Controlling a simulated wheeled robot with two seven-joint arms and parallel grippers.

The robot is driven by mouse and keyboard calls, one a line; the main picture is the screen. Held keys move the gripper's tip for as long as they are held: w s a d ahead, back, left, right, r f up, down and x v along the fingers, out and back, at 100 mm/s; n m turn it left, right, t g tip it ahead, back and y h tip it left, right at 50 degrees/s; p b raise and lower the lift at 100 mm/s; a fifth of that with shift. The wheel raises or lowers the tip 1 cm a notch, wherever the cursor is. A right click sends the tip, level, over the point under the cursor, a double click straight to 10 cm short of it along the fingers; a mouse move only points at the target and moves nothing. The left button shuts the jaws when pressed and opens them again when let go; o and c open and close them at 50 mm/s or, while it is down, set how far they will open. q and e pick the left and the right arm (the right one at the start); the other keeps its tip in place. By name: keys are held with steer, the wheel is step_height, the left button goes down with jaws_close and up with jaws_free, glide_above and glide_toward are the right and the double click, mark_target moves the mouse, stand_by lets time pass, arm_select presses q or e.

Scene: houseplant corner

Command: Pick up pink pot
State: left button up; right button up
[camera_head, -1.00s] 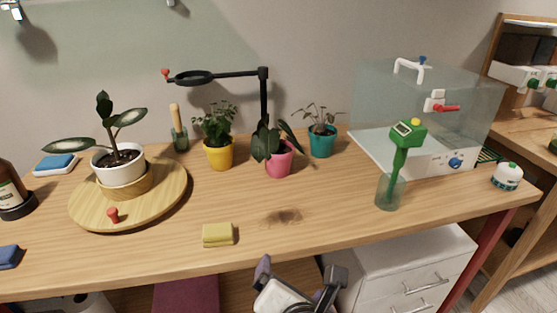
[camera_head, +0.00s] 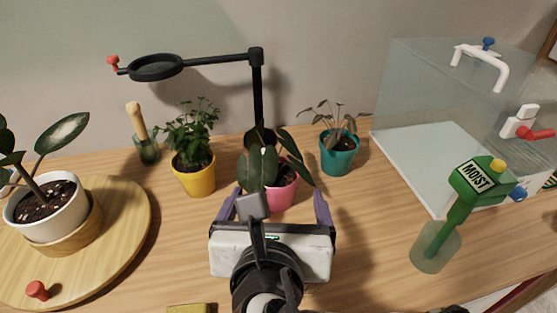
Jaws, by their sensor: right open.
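The pink pot (camera_head: 284,195) stands upright on the table, with a broad-leaved dark green plant in it. My right gripper (camera_head: 274,203) is open, just in front of the pot. Its two purple-padded fingers point towards the pot, one to its left and one to its right in the picture. I see no contact, and I cannot tell how far the fingers reach along its sides. Leaves and the gripper hide part of the pot. My left gripper is not in view.
The yellow pot (camera_head: 195,180) stands to the left and the teal pot (camera_head: 340,160) to the right. A black magnifier arm (camera_head: 205,62) rises behind. A green moisture meter (camera_head: 470,185) stands in a glass at right. A round wooden board (camera_head: 125,225) holds a white pot (camera_head: 50,215).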

mark_target(277, 170)
steer(key=x, duration=0.3)
steer(key=shift+w+r+b, duration=0.1)
steer(key=shift+w+b, duration=0.05)
steer(key=shift+b, duration=0.15)
steer(key=shift+w+f, duration=0.3)
steer(key=shift+w, duration=0.3)
steer(key=x, duration=0.4)
steer(key=shift+w+a+f+b, duration=0.15)
steer(key=shift+a+f+b, duration=0.05)
steer(key=shift+a+b, duration=0.15)
steer(key=shift+w+f, duration=0.1)
steer(key=shift+w, duration=0.4)
steer(key=c, duration=1.3)
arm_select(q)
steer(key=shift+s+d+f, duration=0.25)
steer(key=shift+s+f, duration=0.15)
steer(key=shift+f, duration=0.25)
arm_select(e)
steer(key=shift+c, duration=0.3)
